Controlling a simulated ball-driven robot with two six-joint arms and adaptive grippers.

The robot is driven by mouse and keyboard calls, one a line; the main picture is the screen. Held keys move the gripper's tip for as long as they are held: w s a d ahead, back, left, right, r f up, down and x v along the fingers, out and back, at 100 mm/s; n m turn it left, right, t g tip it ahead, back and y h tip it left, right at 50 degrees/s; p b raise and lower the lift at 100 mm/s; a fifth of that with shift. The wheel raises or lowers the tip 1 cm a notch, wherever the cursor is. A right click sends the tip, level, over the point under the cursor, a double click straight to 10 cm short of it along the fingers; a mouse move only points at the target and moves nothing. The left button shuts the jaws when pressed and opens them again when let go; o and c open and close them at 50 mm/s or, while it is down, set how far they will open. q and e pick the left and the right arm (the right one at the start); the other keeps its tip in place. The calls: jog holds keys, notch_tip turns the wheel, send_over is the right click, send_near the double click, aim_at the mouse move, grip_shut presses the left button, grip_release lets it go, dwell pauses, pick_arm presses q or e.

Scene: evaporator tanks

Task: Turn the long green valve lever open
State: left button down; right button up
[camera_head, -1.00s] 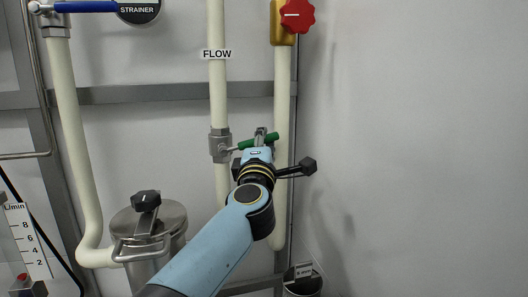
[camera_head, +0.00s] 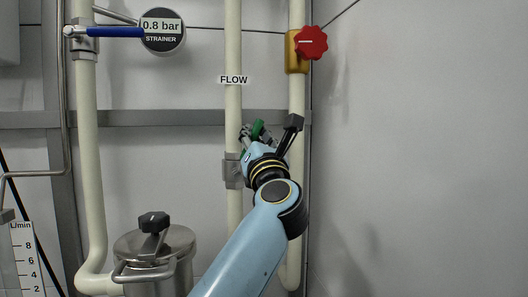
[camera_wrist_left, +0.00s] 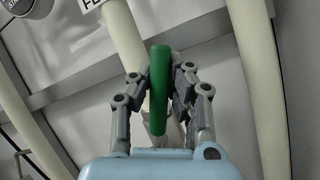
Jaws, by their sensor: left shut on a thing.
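The long green valve lever (camera_head: 258,128) belongs to the metal valve body (camera_head: 232,171) on the pipe labelled FLOW. The lever points steeply upward, leaning a little to the right. My left gripper (camera_head: 253,136) is shut on the lever and partly covers it in the head view. In the left wrist view the green grip (camera_wrist_left: 159,92) stands between the fingers of my left gripper (camera_wrist_left: 157,92). Most of the lever's lower part is hidden behind the gripper. My right gripper is not in view.
A red knob (camera_head: 312,42) on a yellow valve sits above right. A blue lever (camera_head: 115,32) and a strainer gauge (camera_head: 162,30) are upper left. A steel tank (camera_head: 155,249) stands lower left. The wall at right is bare.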

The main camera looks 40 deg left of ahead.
pick_arm(q)
jog(key=n+g, duration=0.1)
jog(key=n, duration=0.1)
jog(key=s+a+n+g+y+b, duration=0.1)
jog(key=n, duration=0.1)
jog(key=shift+s+a+r, duration=0.1)
jog(key=shift+s, duration=0.1)
jog(key=shift+s+a+r+n+g+y+b, duration=0.1)
jog(key=shift+s+a+n+g+y+b, duration=0.3)
jog(key=shift+n, duration=0.45)
jog(key=shift+s+a+n+g+y+b, duration=0.1)
jog(key=shift+s+a+n+g+b, duration=0.2)
jog(key=shift+n+g, duration=0.45)
jog(key=shift+d, duration=0.1)
jog(key=c, duration=1.2)
grip_release()
jog(key=shift+s+r, duration=0.1)
notch_tip(320, 180, up, 10)
jog(key=shift+r, duration=0.1)
jog(key=shift+t, duration=0.25)
